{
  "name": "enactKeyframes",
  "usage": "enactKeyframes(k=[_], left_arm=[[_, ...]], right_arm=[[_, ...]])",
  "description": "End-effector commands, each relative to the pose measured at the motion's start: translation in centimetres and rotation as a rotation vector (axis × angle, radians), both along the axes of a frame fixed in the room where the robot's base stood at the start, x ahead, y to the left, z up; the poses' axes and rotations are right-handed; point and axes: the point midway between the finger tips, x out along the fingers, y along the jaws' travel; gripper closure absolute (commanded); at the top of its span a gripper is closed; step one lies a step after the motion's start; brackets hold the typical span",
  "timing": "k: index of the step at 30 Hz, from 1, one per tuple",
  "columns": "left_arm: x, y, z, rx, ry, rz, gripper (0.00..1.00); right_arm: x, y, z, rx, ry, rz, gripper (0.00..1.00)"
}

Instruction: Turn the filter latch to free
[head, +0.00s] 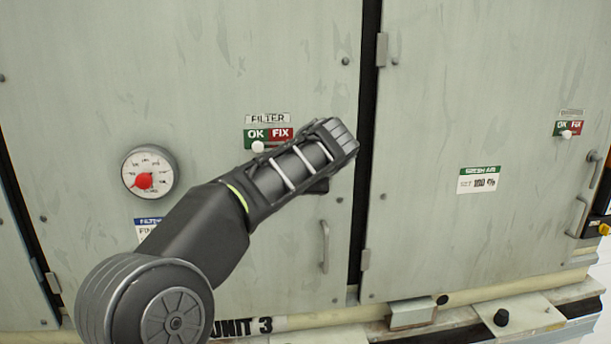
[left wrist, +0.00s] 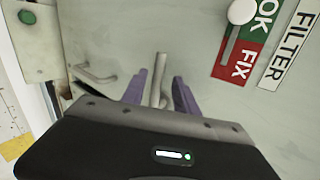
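The filter latch (left wrist: 158,68) is a grey bar on the pale door in the left wrist view. My left gripper (left wrist: 161,92) has its two purple fingers apart, one on each side of the bar. I cannot tell whether either finger touches it. In the head view my left gripper and forearm lie across the filter door (head: 200,60), hiding the latch and the fingertips. The FILTER label (head: 268,118) and its OK/FIX plate (head: 281,134) show above the forearm, with the white slider knob (head: 258,147) on the OK side. My right gripper is not in view.
A door handle (head: 323,246) sits below the gripper and also shows in the left wrist view (left wrist: 95,73). A round gauge (head: 149,171) is at left. A second door (head: 440,110) with a fresh air label (head: 478,180) stands right of the dark gap.

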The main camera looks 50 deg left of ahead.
Motion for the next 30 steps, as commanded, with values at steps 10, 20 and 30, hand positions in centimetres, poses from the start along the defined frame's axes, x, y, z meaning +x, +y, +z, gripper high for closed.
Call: enactKeyframes(k=[10, 20, 30], left_arm=[[-1.5, -2.5, 1.8, 0.001, -0.004, -0.002, 0.64], [-3.4, -5.4, 4.2, 0.001, -0.002, -0.002, 0.64], [-3.5, -5.5, 4.3, 0.000, -0.001, -0.001, 0.64]], right_arm=[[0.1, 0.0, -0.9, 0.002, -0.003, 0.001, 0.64], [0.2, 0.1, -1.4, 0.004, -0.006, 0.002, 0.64], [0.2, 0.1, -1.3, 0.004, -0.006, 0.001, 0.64]])
